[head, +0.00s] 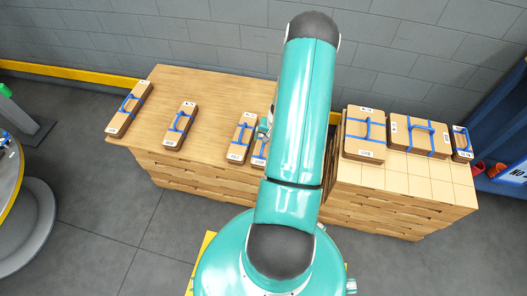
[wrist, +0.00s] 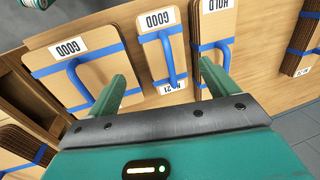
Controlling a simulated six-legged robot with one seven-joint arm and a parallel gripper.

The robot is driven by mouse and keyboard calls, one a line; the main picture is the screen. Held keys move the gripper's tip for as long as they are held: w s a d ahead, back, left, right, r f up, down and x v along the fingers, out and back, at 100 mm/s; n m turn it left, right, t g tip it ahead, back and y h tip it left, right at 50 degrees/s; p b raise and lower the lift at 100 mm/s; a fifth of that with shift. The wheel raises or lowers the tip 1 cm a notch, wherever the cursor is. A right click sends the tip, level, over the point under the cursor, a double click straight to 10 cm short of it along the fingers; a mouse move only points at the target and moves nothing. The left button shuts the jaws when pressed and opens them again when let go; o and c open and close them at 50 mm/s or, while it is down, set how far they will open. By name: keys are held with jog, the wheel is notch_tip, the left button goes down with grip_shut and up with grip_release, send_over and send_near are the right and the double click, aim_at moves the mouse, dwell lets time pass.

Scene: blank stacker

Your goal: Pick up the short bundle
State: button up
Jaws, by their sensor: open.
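In the wrist view a short, narrow tan cardboard bundle (wrist: 151,49) lies in the middle, between two longer ones. It has a blue strap with a raised blue handle (wrist: 171,62) and an upside-down GOOD label. My gripper (wrist: 163,69) is open and empty. Its two teal fingers appear on either side of this bundle, pointing at it; I cannot tell how far above it they are. In the head view my arm covers most of the gripper, and a bundle (head: 259,153) that seems to be the same one is partly hidden beside the arm.
A wider GOOD bundle (wrist: 75,67) is close on the left and a HOLD bundle (wrist: 211,35) close on the right in the wrist view. In the head view, more strapped bundles lie on the wooden counter (head: 210,95) and on the tiled right section (head: 400,172). A grey wall stands behind.

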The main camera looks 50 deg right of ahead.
jog(key=f, duration=0.3)
jog(key=w+f, duration=0.1)
jog(key=f, duration=0.2)
jog(key=w+f, duration=0.1)
jog(key=f, duration=0.3)
jog(key=shift+w+a+f, duration=0.1)
jog(key=shift+w+a, duration=0.1)
jog(key=shift+a, duration=0.2)
jog(key=c, duration=0.8)
